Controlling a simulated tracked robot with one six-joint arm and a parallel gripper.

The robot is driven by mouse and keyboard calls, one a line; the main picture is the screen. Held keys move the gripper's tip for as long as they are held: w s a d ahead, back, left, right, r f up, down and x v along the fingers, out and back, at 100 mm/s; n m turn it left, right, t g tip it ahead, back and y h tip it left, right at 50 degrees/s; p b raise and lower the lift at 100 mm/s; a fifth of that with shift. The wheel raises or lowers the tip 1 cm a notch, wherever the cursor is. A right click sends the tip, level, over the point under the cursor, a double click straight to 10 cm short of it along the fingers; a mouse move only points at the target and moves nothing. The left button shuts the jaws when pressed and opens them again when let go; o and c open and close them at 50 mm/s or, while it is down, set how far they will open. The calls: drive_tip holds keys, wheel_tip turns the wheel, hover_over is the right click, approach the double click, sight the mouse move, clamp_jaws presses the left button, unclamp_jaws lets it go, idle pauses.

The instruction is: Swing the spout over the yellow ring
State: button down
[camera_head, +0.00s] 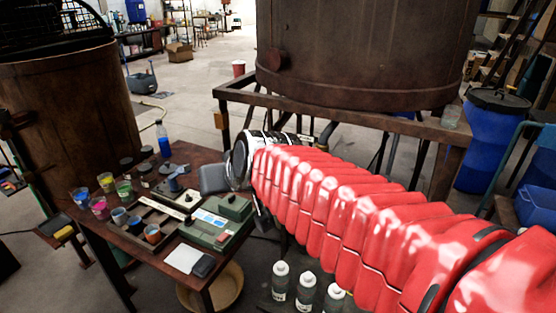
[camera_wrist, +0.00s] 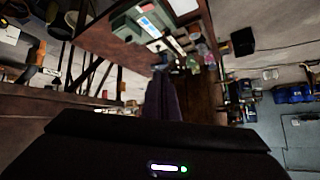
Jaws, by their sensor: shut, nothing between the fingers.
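I cannot make out a swinging spout or a yellow ring for certain in either view. A second brown vat (camera_head: 70,110) stands at the left. My red-sleeved arm reaches in from the right of the head view, its end beside the work table. My gripper (camera_wrist: 163,78) is shut and empty in the dark wrist view. Its fingertips are hidden in the head view.
The table (camera_head: 120,238) holds paint cups, jars, a blue bottle (camera_head: 163,140) and green boxes (camera_head: 215,228). A tan basin (camera_head: 222,288) is beneath it. White bottles (camera_head: 306,292) stand below my arm. Open floor (camera_head: 200,90) lies behind.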

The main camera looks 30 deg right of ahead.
drive_tip(key=s+f+g, duration=0.1)
drive_tip(key=s+f, duration=0.2)
drive_tip(key=s, duration=0.3)
drive_tip(key=s+f+g, duration=0.1)
drive_tip(key=s+f, duration=0.2)
drive_tip(key=s, duration=0.3)
drive_tip(key=s+f+n+g+h, duration=0.1)
drive_tip(key=s+f+g, duration=0.1)
drive_tip(key=s, duration=0.4)
drive_tip(key=shift+f, duration=0.4)
